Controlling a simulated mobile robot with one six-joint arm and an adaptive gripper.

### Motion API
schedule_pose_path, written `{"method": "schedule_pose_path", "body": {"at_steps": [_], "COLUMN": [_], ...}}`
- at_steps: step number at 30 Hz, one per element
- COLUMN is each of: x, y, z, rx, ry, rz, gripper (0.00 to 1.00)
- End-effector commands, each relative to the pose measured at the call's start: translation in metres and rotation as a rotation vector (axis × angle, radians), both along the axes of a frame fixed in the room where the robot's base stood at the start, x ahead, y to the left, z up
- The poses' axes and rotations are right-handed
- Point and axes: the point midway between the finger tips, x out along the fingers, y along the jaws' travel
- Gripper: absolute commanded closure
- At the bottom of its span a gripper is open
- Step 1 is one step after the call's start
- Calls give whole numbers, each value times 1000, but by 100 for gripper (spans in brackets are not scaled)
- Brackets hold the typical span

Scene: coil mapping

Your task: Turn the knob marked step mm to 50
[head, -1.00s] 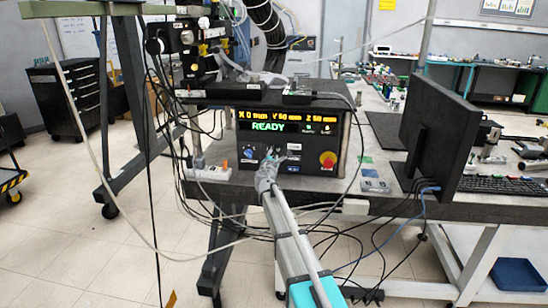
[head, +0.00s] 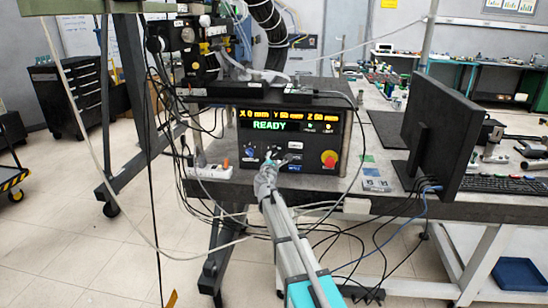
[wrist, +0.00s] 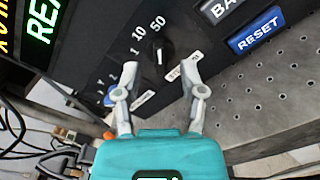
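The step mm knob (wrist: 160,50) is black with a white pointer line, below the 10 and 50 marks on the panel in the wrist view. No contact shows. In the head view my gripper (head: 265,168) is at the lower left-middle of the black control box (head: 345,150), largely hiding what is behind it. The box display (head: 268,127) reads READY.
A blue-capped knob (wrist: 112,98) is close to the left finger. A blue RESET button (wrist: 257,30) is to the right. In the head view, a red emergency button (head: 328,158) is on the box. A monitor (head: 440,130) stands at right; cables hang below the bench.

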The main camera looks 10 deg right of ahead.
Motion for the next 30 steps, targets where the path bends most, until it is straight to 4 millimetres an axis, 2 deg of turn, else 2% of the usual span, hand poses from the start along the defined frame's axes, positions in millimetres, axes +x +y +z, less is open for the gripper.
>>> {"method": "schedule_pose_path", "body": {"at_steps": [1,6,13,19,30], "x": [-12,-39,-67,-78,-79], "y": [3,12,21,26,26], "z": [0,0,0,0,0], "rx": [0,0,0,0,0], "ry": [0,0,0,0,0], "rz": [0,1,0,0,0], "gripper": [47,47,47,47,47]}}
